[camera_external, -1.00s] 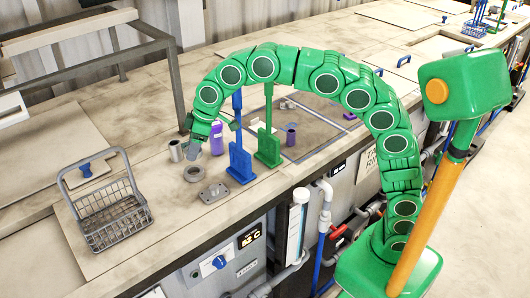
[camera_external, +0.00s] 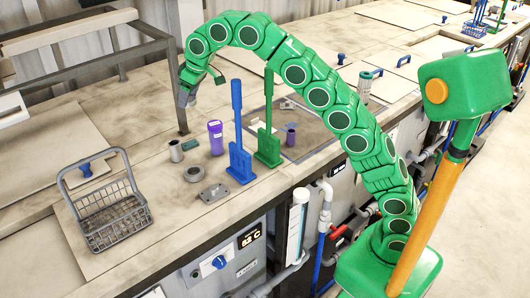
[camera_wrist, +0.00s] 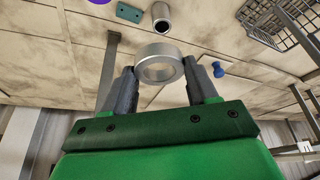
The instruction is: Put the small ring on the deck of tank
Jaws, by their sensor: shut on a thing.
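My gripper (camera_external: 184,97) is raised above the pale deck (camera_external: 150,180), at the upper left in the external view. In the wrist view my gripper (camera_wrist: 163,82) is shut on a small silver ring (camera_wrist: 158,52), held between the fingertips. The ring is too small to make out clearly in the external view. A second grey ring (camera_external: 193,174) lies flat on the deck, in front of a grey hollow cylinder (camera_external: 176,151). A dark grey rectangular area (camera_external: 310,132), set in the deck, lies right of my gripper; I cannot tell whether it is the task's tank.
A purple cylinder (camera_external: 215,138), a small green block (camera_external: 190,145), a flat grey plate (camera_external: 214,193) and a wire basket (camera_external: 110,212) stand on the deck. Blue (camera_external: 240,160) and green (camera_external: 267,148) upright posts rise right of them. A dark metal frame (camera_external: 178,80) stands close to my gripper.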

